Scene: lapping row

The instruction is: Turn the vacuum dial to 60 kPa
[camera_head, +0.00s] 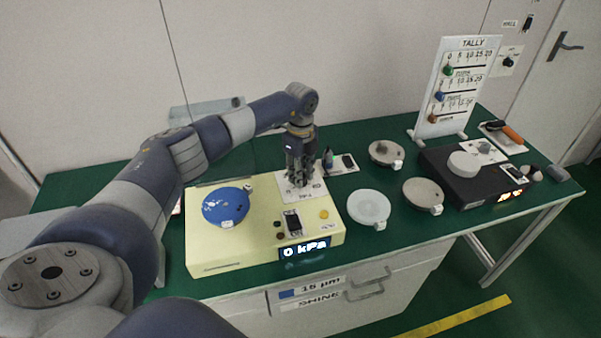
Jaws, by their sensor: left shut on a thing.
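A cream machine (222,257) sits on the green bench, with a blue disc (226,206) on its left side. Its front display (304,249) reads 0 kPa. A white dial plate (316,191) lies on the machine's top at the back right. My left gripper (298,180) points down over this plate and is shut on the vacuum dial, which its fingers hide. The dial's pointer cannot be seen. My right gripper is out of view.
A black switch (291,219) and small buttons are in front of the plate. Pale discs (369,207) lie to the right, then a black machine (465,183) with a lit display. A TALLY board (455,88) stands behind. A drawer (325,293) is below.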

